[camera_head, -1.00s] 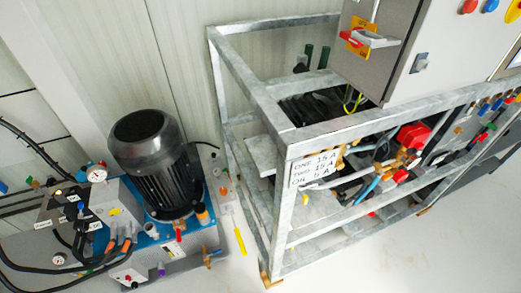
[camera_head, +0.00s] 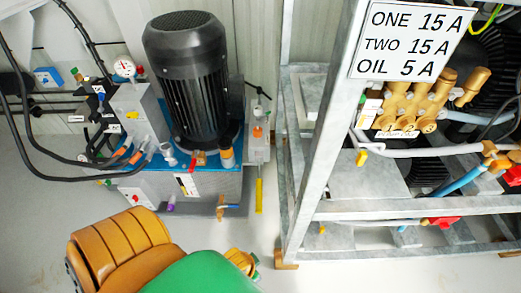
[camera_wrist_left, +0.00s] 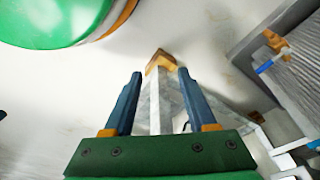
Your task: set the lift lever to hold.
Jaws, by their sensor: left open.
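In the head view the oil power unit stands at the left, with a tall black motor (camera_head: 187,80) and a grey valve block (camera_head: 138,108). Small black handles with white labels (camera_head: 113,128) sit on its left side. I cannot read the labels or tell which handle is the lift lever, or its position. My left gripper (camera_wrist_left: 159,73) is open and empty in the left wrist view, with two blue fingers. A wooden foot and pale post of the frame show beyond the fingers, apart from them. My right gripper is out of view.
A galvanised frame (camera_head: 313,150) with brass pump parts stands at the right. Black hoses (camera_head: 50,150) loop at the left. A yellow handle (camera_head: 259,195) hangs at the unit's right side.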

